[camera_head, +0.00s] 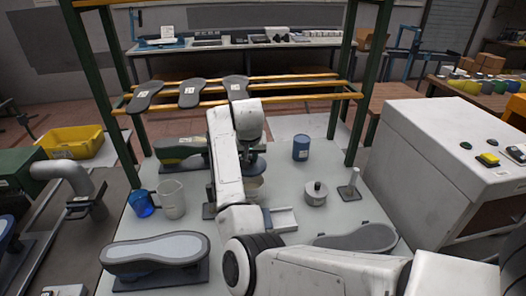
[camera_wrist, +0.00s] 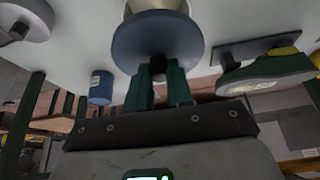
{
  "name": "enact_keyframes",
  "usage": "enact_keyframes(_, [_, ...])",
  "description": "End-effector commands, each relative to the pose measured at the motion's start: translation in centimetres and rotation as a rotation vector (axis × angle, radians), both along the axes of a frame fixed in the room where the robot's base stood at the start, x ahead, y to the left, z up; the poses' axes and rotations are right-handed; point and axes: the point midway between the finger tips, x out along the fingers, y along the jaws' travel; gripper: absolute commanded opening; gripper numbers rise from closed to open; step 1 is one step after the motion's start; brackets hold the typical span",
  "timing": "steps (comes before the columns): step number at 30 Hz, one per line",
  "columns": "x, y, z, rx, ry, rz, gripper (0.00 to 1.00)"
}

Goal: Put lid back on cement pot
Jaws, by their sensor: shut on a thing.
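The grip point on the lid is partly hidden by the fingers. A cream pot (camera_wrist: 150,6) shows just beyond the lid, cut off by the top edge of the wrist view. The lid overlaps the pot there, and I cannot tell whether they touch. In the head view the pale pot (camera_head: 254,189) shows on the table, mostly behind my arm. My fingers are hidden in that view.
A blue tin (camera_head: 300,147), a low grey round container (camera_head: 315,193) and a white post on a base (camera_head: 349,188) stand to the right. A blue cup (camera_head: 142,203) and clear beaker (camera_head: 172,199) stand left. A shoe last (camera_head: 155,250) lies front left. Green rack posts (camera_head: 350,115) flank the table.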

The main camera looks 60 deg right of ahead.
Motion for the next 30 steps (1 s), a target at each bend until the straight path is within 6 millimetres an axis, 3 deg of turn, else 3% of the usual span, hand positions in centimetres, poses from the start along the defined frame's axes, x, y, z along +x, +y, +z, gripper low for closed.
enact_keyframes(8, [0.3, 0.1, -1.1, 0.001, -0.001, 0.002, 0.00])
enact_keyframes(30, [0.2, 0.1, -6.3, 0.002, -0.001, 0.002, 0.00])
